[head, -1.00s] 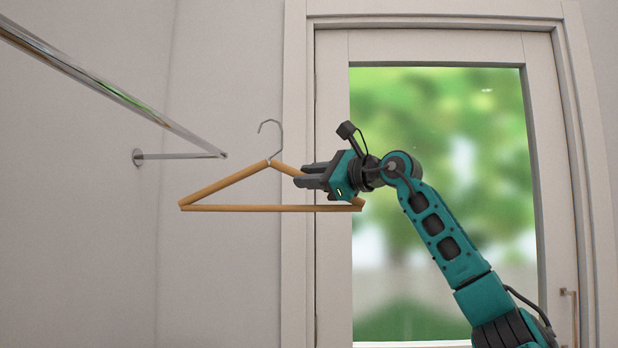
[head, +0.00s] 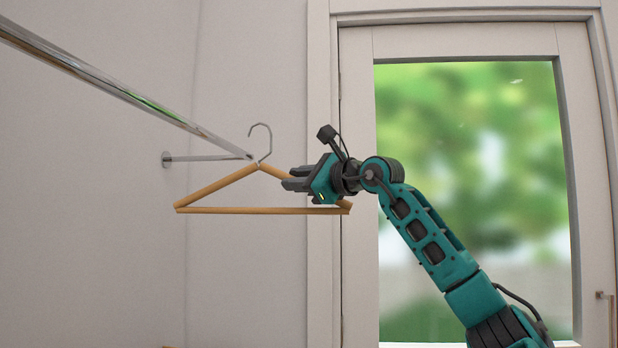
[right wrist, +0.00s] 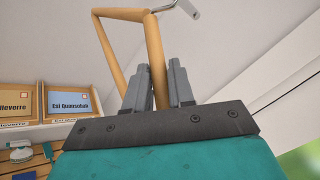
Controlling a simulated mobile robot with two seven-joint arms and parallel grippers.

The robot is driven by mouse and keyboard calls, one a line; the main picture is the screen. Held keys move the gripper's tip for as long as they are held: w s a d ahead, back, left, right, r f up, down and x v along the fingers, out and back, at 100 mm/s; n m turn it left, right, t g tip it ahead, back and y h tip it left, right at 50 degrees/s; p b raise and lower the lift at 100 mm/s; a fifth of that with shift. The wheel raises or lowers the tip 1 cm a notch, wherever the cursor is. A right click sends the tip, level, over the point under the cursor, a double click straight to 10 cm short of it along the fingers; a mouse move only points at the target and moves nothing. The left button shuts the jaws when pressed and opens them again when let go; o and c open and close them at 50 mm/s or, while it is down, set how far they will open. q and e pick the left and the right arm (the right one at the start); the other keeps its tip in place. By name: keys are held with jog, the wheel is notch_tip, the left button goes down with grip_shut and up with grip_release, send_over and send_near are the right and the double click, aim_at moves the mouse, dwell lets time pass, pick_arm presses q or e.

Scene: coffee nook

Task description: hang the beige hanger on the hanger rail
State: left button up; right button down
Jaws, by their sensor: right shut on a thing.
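The beige hanger (head: 218,186) hangs in the air in the head view, upright, with its metal hook (head: 268,143) at the top. My right gripper (head: 290,179) is shut on the hanger's right sloping arm. In the right wrist view the hanger's bar (right wrist: 156,60) passes between the two fingers (right wrist: 155,92). The hanger rail (head: 120,94) is a shiny metal bar running from the upper left to an end near the hook. In the head view the hook overlaps the rail's end; I cannot tell whether they touch. My left gripper is not in view.
A wall bracket (head: 205,158) supports the rail's end. A door with a glass pane (head: 470,190) stands behind my right arm. The right wrist view shows a shelf with labelled boxes (right wrist: 70,101) at the left. The space below the hanger looks clear.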

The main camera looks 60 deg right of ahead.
jog(key=w+a+f+b, duration=0.1)
jog(key=w+a+f, duration=0.1)
jog(key=w, duration=0.4)
jog(key=shift+w+a+f, duration=0.35)
jog(key=shift+a, duration=0.4)
dwell(0.4)
jog(key=c, duration=0.9)
grip_release()
jog(key=shift+f, duration=0.1)
jog(key=s+b, duration=0.1)
jog(key=s, duration=0.3)
jog(key=s+a+b, duration=0.1)
jog(key=s, duration=0.3)
jog(key=s+b, duration=0.1)
jog(key=s, duration=0.4)
jog(key=shift+a+f+b, duration=0.15)
jog(key=shift+b, duration=0.25)
